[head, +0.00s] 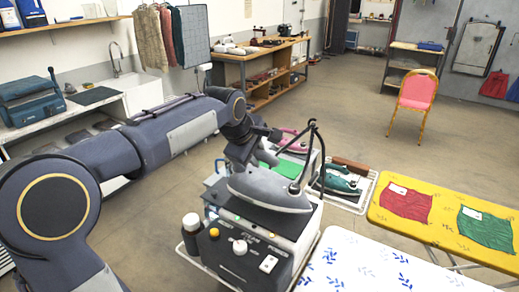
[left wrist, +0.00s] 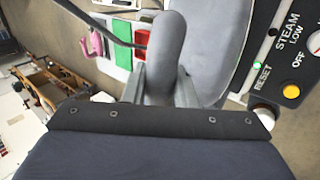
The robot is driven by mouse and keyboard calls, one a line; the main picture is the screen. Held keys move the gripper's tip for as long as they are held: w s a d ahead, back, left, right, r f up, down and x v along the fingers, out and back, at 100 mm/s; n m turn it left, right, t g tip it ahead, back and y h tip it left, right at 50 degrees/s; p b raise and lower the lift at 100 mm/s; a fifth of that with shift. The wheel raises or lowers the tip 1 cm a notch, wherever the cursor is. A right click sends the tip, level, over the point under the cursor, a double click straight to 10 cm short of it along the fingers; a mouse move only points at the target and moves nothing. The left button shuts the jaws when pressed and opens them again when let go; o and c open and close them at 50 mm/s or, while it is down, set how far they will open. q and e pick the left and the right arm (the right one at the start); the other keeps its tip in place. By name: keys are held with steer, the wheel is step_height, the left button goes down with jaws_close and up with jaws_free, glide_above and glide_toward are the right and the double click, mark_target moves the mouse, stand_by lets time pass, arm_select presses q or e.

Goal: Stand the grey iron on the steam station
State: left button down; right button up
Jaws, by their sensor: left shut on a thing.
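The grey iron (head: 272,194) is at the top of the steam station (head: 238,262), sole down and nearly level. I cannot tell whether its sole touches the station's top. My left gripper (head: 258,136) is shut on the iron's handle from above and behind. The left wrist view shows the grey handle (left wrist: 168,45) between my fingers (left wrist: 160,88), with the iron's body (left wrist: 215,40) beyond. The station's front has a white knob and a yellow button, which also shows in the left wrist view (left wrist: 291,91). My right gripper is not in view.
A pink iron (head: 291,141) and a teal iron (head: 338,179) stand behind the station. A yellow ironing board (head: 440,190) with red and green cloths is at right. A white patterned board (head: 375,268) is close to the station's right. Open floor lies behind.

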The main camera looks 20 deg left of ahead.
mark_target(262, 171)
arm_select(q)
steer(key=shift+f, duration=1.3)
steer(key=c, duration=1.2)
jaws_free()
steer(key=shift+f, duration=0.2)
steer(key=shift+o, duration=0.2)
steer(key=shift+r, duration=0.2)
steer(key=d+v, duration=0.1)
steer(key=v, duration=1.1)
steer(key=s+d+f+m+h, duration=0.1)
steer(key=s+d+f+m, duration=0.1)
steer(key=s+f+m, duration=0.5)
steer(key=s+d+f+m+g+h, duration=0.1)
steer(key=s+d+f+m, duration=0.2)
steer(key=s+f+m, duration=0.4)
steer(key=s+f, duration=0.6)
steer(key=s, duration=0.4)
steer(key=shift+d+m+h+b, duration=0.3)
steer(key=shift+m+h+b, duration=0.05)
steer(key=shift+m+h, duration=0.05)
